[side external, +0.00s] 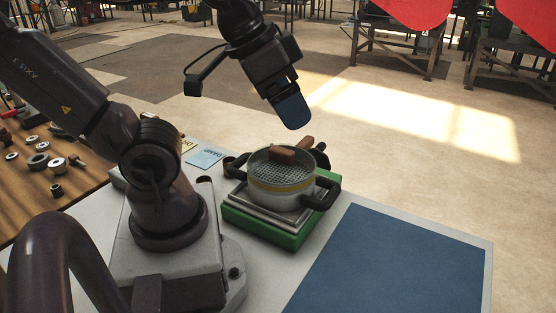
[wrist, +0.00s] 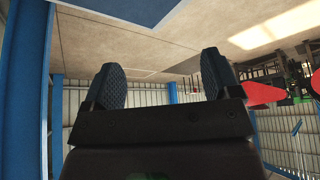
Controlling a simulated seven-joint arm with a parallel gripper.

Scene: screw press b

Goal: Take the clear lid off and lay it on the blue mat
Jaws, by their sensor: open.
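A pot (side external: 282,195) with a yellow band and dark side handles stands on a metal plate on a green base (side external: 265,229). The clear lid (side external: 265,165) appears to sit on top of the pot, with a brown block-shaped grip (side external: 283,155) in its middle and a speckled surface showing below. The blue mat (side external: 390,262) lies bare at the right front of the table. My gripper (side external: 292,122) is above the pot, apart from it, tilted down. In the wrist view the two fingers of my gripper (wrist: 162,75) are spread with nothing between them; pot and lid are not seen there.
Yellow and blue notes (side external: 205,158) lie behind the pot's left side. A wooden bench (side external: 45,180) with several metal rings and nuts is at the left. A brown bar (side external: 305,143) shows at the pot's back. The air around my gripper is free.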

